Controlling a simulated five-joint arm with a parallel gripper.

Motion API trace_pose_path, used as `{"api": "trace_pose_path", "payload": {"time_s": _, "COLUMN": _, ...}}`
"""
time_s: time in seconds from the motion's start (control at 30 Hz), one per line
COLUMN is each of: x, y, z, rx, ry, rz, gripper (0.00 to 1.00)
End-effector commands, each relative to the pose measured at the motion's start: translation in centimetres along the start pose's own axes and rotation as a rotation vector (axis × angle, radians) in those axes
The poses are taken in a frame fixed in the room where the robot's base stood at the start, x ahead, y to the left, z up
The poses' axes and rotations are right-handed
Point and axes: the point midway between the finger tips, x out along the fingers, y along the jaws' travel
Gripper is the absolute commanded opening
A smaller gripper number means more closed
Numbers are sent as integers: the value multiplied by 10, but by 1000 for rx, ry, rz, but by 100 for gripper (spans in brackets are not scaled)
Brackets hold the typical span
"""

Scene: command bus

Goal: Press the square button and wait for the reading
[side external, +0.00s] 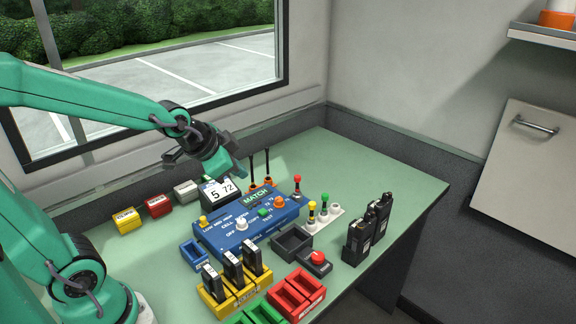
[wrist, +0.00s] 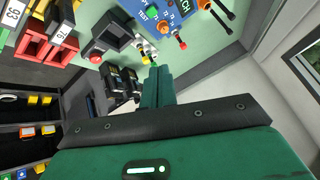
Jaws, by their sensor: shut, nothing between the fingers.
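The blue tester (side external: 215,236) stands on the green bench in the side external view, and its screen (side external: 257,197) reads MATCH. A small green button (side external: 264,212) that looks square sits on its top, between a white knob (side external: 241,224) and an orange one (side external: 279,202). In the wrist view part of the blue tester (wrist: 160,4) shows at the top edge, with the word TEST beside the green button (wrist: 152,13). My gripper (side external: 238,176) is shut and empty, raised above and behind the tester, apart from the button. Its green fingers (wrist: 159,75) show together in the wrist view.
A white display (side external: 219,190) reading 5 and 72 stands behind the tester. Yellow (side external: 216,295), red and green trays, a red round button (side external: 317,257), coloured pegs (side external: 324,201) and black radios (side external: 356,243) stand in front and to the right. The bench's far right is clear.

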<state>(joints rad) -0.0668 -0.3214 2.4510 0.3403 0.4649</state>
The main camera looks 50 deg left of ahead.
Motion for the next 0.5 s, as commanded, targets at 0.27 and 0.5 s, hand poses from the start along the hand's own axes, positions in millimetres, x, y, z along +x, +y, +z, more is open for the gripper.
{"api": "trace_pose_path", "payload": {"time_s": 0.27, "x": 45, "y": -15, "z": -8, "rx": 153, "ry": 44, "rz": -47, "gripper": 0}}
{"api": "trace_pose_path", "payload": {"time_s": 0.5, "x": 72, "y": -25, "z": -11, "rx": 255, "ry": 73, "rz": -85, "gripper": 0}}
